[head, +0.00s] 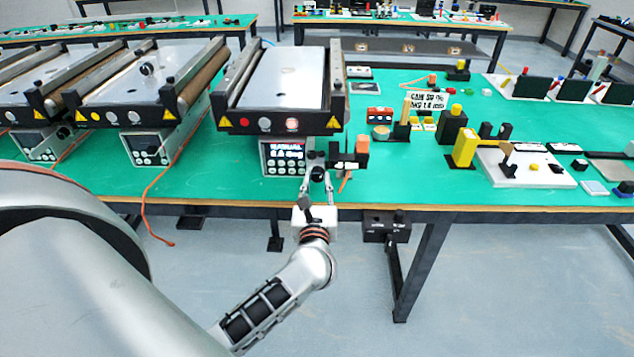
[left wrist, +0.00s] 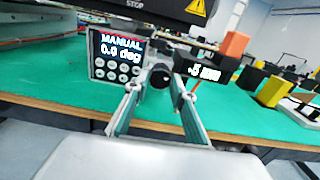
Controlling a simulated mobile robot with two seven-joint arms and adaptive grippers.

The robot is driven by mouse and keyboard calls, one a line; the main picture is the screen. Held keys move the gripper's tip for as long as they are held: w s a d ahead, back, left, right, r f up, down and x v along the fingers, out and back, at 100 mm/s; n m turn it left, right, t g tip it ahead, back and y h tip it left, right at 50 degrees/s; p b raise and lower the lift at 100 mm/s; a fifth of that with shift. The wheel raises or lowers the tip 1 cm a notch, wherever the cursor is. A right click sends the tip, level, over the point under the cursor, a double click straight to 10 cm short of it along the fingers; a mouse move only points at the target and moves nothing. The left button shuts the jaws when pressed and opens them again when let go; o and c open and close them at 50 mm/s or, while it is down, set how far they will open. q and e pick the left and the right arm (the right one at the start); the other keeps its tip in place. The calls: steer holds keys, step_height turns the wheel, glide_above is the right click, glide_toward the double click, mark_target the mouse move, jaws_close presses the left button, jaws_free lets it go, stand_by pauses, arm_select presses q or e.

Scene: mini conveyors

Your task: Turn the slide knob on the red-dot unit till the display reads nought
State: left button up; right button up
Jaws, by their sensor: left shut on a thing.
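The red-dot unit (head: 280,120) is the conveyor with a red dot at its front left corner. Its control box display (left wrist: 120,48) reads "MANUAL 0.0 deg". A small dark display (left wrist: 205,72) to the right of the knob shows a "mm" reading, perhaps 3 or 5; its digits and sign are blurred. The black round slide knob (left wrist: 160,76) lies between the fingertips of my left gripper (head: 317,180), which is shut on it. In the left wrist view the fingers come up on both sides of the knob. My right gripper is in neither view.
Two more conveyors (head: 140,85) are at the left. A yellow block (head: 466,148) and a white board (head: 525,168) are farther right. Green table (head: 400,185) is clear near its front edge.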

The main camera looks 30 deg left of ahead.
arm_select(q)
steer(key=m+p, duration=0.4)
steer(key=shift+r+m+p, duration=0.15)
steer(key=shift+m+p, duration=0.55)
steer(key=shift+m, duration=0.2)
steer(key=shift+m+p, duration=0.35)
steer(key=shift+m, duration=0.95)
steer(key=shift+f+m, duration=0.2)
steer(key=shift+m, duration=0.3)
steer(key=m, duration=0.9)
steer(key=shift+s, duration=0.1)
steer(key=m, duration=0.5)
steer(key=shift+f, duration=0.1)
steer(key=m, duration=0.5)
steer(key=shift+m, duration=0.5)
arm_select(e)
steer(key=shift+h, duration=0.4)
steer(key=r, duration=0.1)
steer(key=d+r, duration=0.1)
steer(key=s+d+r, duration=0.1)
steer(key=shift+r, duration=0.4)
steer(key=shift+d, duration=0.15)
